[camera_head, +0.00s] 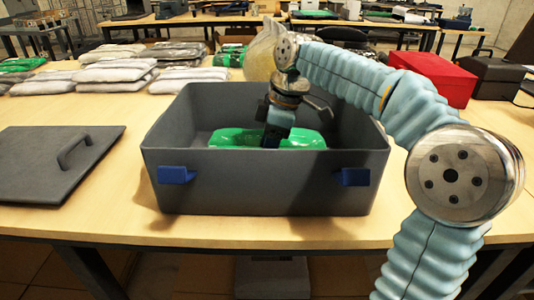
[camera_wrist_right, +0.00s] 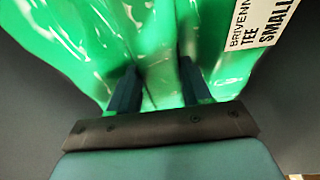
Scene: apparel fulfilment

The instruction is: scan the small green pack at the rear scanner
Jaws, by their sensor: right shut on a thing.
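A green pack (camera_head: 305,138) lies inside the grey open bin (camera_head: 245,180) on the table. In the right wrist view the green pack (camera_wrist_right: 150,45) fills the upper picture, with a white label (camera_wrist_right: 262,22) reading "TEE SMALL" at upper right. My right gripper (camera_head: 271,138) reaches down into the bin from above. Its two fingers (camera_wrist_right: 158,92) are shut on the pack, with film bunched between them. The pack's lower part is hidden by the bin's front wall. My left gripper is in neither view. I cannot make out a scanner for certain.
A grey lid (camera_head: 50,165) with a handle lies left of the bin. Grey packs (camera_head: 115,72) are stacked behind it, with green packs (camera_head: 22,65) at far left. A red box (camera_head: 435,78) and a dark case (camera_head: 493,82) stand at the right rear.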

